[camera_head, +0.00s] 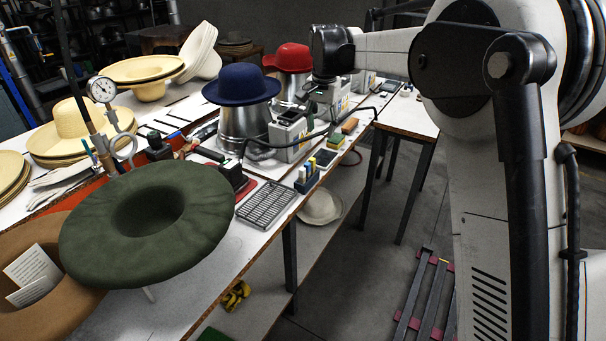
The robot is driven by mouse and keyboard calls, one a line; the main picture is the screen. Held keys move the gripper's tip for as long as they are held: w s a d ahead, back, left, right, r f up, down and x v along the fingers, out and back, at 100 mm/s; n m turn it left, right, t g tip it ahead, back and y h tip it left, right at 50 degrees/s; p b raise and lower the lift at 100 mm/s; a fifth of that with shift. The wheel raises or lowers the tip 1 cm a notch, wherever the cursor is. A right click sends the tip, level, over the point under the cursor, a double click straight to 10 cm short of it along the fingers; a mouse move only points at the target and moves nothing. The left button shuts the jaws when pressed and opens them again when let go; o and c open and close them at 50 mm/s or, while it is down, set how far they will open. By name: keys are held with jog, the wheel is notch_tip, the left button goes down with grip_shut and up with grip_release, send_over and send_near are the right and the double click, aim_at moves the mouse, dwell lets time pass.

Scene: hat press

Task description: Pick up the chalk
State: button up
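No piece is clearly recognisable as the chalk. A small blue holder (306,181) with short upright yellow and pale pieces stands at the table's right edge; I cannot tell whether these are chalk. My arm reaches in from the right, and its dark wrist (332,50) is above the far part of the table, beside the red hat (289,57). My gripper (322,99) seems to be just below the wrist, small and mixed with the grey equipment behind it. Its fingers are not clear, and I see nothing held. It is beyond the blue holder, farther along the table.
A large green hat (148,222) fills the near table. A blue hat (240,84) sits on a metal form (243,124). Straw hats (72,128) stand left.

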send_over(302, 168)
jog(key=d, duration=0.1)
notch_tip(302, 168, down, 5)
jog(key=shift+m+g, duration=0.4)
jog(key=shift+g, duration=0.1)
jog(key=f, duration=0.6)
jog(key=f+p, duration=0.1)
jog(key=f, duration=0.2)
jog(key=shift+s+a+f, duration=0.1)
jog(key=shift+s+a, duration=0.1)
jog(key=shift+a, duration=0.05)
jog(key=shift+w+a+f, duration=0.1)
jog(key=shift+f, duration=1.2)
jog(key=shift+a+f, duration=0.1)
jog(key=shift+f, duration=1.2)
jog(key=shift+c, duration=0.5)
grip_shut()
